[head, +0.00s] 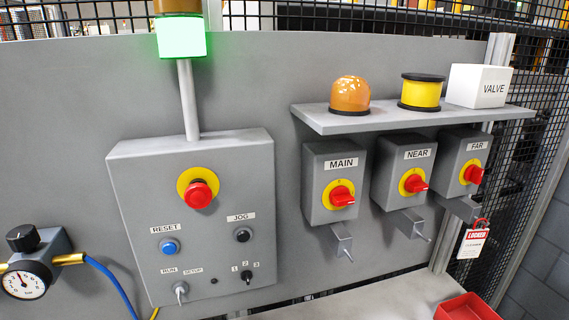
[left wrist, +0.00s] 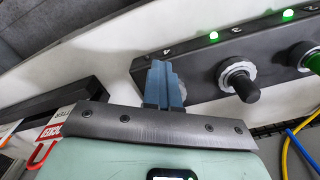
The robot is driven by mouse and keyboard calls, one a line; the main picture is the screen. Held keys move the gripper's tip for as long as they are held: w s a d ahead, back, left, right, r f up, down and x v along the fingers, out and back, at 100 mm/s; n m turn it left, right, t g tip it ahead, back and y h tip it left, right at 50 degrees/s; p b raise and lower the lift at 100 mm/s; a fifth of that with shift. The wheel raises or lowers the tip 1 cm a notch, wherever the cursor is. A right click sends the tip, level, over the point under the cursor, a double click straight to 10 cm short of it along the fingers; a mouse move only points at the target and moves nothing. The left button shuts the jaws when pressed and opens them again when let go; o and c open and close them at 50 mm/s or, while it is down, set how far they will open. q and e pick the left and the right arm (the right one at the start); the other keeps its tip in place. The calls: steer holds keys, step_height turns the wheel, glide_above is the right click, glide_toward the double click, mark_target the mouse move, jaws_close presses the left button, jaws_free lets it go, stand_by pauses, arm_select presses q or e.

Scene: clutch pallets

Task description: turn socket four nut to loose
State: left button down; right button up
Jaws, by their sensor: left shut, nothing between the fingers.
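In the left wrist view a dark grey socket panel (left wrist: 205,62) runs across the upper right. My left gripper (left wrist: 161,68) has its blue fingers closed together, with nothing between them. The fingertips are in front of the panel's left end, by a small mark that looks like a 4. A pale round part shows partly behind the fingers; they hide most of it, and I cannot tell whether they touch it. To the right a black plug (left wrist: 245,88) sits in a socket with a pale ring nut (left wrist: 236,72). My right gripper is in neither view.
A green plug (left wrist: 314,62) with cables is at the panel's right end. Two green lamps (left wrist: 213,35) are lit. A red-and-white tag (left wrist: 58,124) is at lower left. The head view shows a control box (head: 205,235), MAIN, NEAR and FAR switches, and a red tray (head: 466,307).

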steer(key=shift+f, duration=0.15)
arm_select(q)
steer(key=shift+s, duration=0.15)
steer(key=shift+r, duration=0.25)
step_height(320, 180, up, 6)
steer(key=p, duration=0.3)
steer(key=shift+f+p, duration=0.2)
steer(key=shift+p, duration=0.2)
steer(key=shift+f, duration=0.1)
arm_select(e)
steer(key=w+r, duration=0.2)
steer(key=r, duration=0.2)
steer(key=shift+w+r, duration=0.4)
